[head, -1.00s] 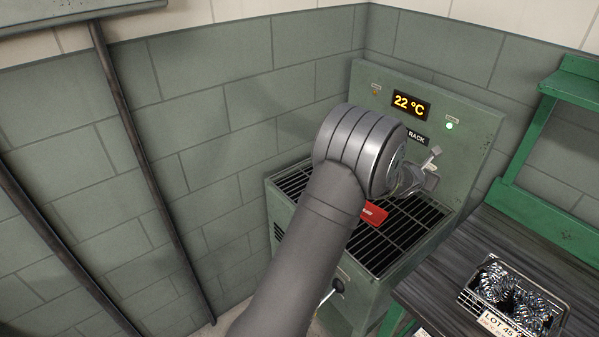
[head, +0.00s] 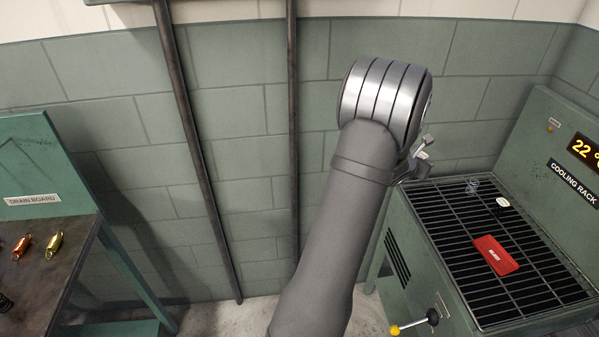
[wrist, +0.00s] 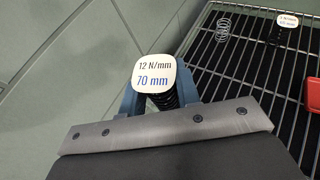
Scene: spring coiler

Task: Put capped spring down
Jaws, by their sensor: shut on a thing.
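My gripper (wrist: 155,95) is shut on a dark coiled spring (wrist: 166,101) in the wrist view. The spring's white cap (wrist: 153,76) reads "12 N/mm 70 mm" and faces the camera. In the head view my gripper (head: 414,163) is partly hidden behind my wrist, just beyond the left back edge of the cooling rack (head: 477,287). The held spring cannot be made out clearly there. The drain board (head: 75,258) at the left carries an orange spring (head: 22,247) and a yellow-gold spring (head: 54,244), both lying down.
On the rack are a bare coil (wrist: 224,27), a white-capped spring (wrist: 286,20) and a red plate (head: 496,255). A yellow-tipped lever (head: 415,322) juts from the rack's front. Dark vertical pipes (head: 293,150) stand along the wall between drain board and rack.

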